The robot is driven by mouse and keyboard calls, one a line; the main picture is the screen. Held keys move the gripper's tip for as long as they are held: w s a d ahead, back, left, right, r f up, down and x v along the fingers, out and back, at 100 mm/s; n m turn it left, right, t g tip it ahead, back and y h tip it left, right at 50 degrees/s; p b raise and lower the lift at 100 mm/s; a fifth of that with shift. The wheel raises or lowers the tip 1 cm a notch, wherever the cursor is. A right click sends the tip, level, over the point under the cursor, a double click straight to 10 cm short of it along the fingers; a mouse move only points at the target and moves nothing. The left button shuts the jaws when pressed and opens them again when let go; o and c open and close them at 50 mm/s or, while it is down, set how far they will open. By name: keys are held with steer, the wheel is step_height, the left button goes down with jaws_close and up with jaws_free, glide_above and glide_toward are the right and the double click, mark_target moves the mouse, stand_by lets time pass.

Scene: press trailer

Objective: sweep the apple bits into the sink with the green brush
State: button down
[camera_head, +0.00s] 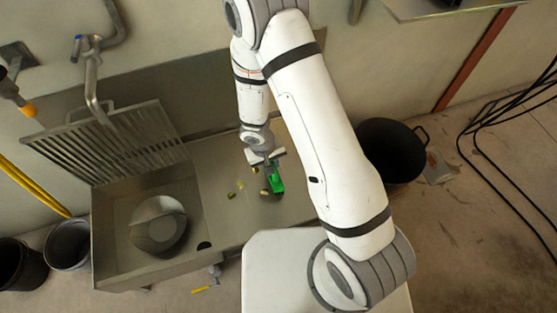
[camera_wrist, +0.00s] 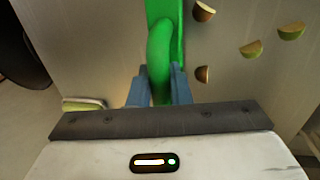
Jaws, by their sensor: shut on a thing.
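My gripper (camera_head: 268,165) is shut on the handle of the green brush (camera_head: 277,182), above the flat steel drainboard. In the wrist view, the brush (camera_wrist: 160,40) stands between the blue fingertips (camera_wrist: 160,88). Its bristles are hidden. Several cut apple bits lie on the steel left of the brush in the head view, including one bit (camera_head: 241,184) and another (camera_head: 232,195). In the wrist view, bits (camera_wrist: 251,49) lie to the right of the brush, and a pale green piece (camera_wrist: 84,104) lies to its left. The sink (camera_head: 112,225) is at the left of the drainboard.
A round metal pan (camera_head: 158,224) lies in the sink. A slatted rack (camera_head: 115,140) stands behind it, below the tap (camera_head: 92,75). A black bucket (camera_head: 388,150) stands right of the drainboard. Black cables (camera_head: 500,145) hang or lie at the far right.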

steer(key=shift+s+a+r, duration=0.1)
steer(key=shift+s+a, duration=0.15)
steer(key=shift+a, duration=0.7)
steer(key=shift+s+a, duration=0.25)
steer(key=shift+a, duration=0.65)
steer(key=shift+s+a+p, duration=0.15)
steer(key=shift+s+a, duration=0.1)
steer(key=shift+a, duration=0.55)
steer(key=shift+s+a+p, duration=0.15)
steer(key=shift+s+a, duration=0.05)
steer(key=shift+a, duration=0.6)
steer(key=shift+s+a+p, duration=0.15)
steer(key=shift+s+a, duration=0.1)
steer(key=shift+a, duration=0.55)
steer(key=shift+s+a, duration=0.25)
steer(key=shift+a, duration=0.55)
steer(key=shift+s+a, duration=0.2)
steer(key=shift+a, duration=0.6)
steer(key=shift+s+a, duration=0.25)
steer(key=shift+a, duration=0.55)
steer(key=shift+a, duration=0.1)
steer(key=shift+s+a+p, duration=0.15)
steer(key=shift+s+a, duration=0.05)
steer(key=shift+a, duration=0.35)
steer(key=shift+s+a+p, duration=0.15)
steer(key=shift+a, duration=0.4)
steer(key=shift+s+a, duration=0.2)
steer(key=shift+a, duration=0.4)
steer(key=shift+s+a, duration=0.15)
steer(key=shift+a, duration=0.45)
